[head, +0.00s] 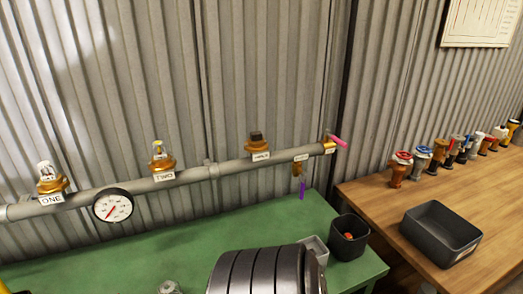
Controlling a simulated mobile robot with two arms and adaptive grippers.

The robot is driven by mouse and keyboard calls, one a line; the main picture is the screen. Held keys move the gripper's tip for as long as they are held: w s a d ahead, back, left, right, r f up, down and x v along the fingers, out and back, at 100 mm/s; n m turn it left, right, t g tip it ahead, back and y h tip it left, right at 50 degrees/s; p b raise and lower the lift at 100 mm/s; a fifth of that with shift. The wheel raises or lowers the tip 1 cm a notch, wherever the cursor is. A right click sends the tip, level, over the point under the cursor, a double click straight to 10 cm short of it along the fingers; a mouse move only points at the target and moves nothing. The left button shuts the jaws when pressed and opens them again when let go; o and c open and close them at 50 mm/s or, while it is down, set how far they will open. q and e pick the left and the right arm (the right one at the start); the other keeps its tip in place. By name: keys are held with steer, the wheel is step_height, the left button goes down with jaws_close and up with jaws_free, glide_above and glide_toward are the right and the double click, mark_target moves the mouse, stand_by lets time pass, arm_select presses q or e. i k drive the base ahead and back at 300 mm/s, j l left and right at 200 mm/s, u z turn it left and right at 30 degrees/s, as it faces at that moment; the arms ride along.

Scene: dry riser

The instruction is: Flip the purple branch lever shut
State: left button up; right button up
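The purple branch lever (302,190) hangs straight down below a small brass branch valve (297,168) near the right end of the grey pipe (215,171). Its lower end is close above the green bench's back edge; the valve's inner state cannot be read. A pink lever (339,141) sticks out to the lower right from a brass fitting at the pipe's end. Neither gripper can be made out in the head view. A large dark ribbed cylinder at the bottom centre looks like part of my arm, and nothing touches the purple lever.
A round gauge (113,206) and several labelled brass outlets sit along the pipe. The green bench (150,250) holds a black bin (348,238) and a small grey tray (314,249). A wooden table (375,205) at right carries a dark box (440,232) and several valves.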

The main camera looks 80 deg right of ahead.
mark_target(304, 175)
steer(key=z, duration=0.45)
steer(key=l+z, duration=0.1)
steer(key=z, duration=0.35)
steer(key=l+z, duration=0.1)
steer(key=z, duration=0.8)
steer(key=l+z, duration=0.15)
steer(key=z, duration=0.3)
steer(key=i+l+z, duration=0.15)
steer(key=l, duration=0.2)
steer(key=l+z, duration=0.1)
steer(key=l, duration=0.2)
steer(key=i, duration=0.05)
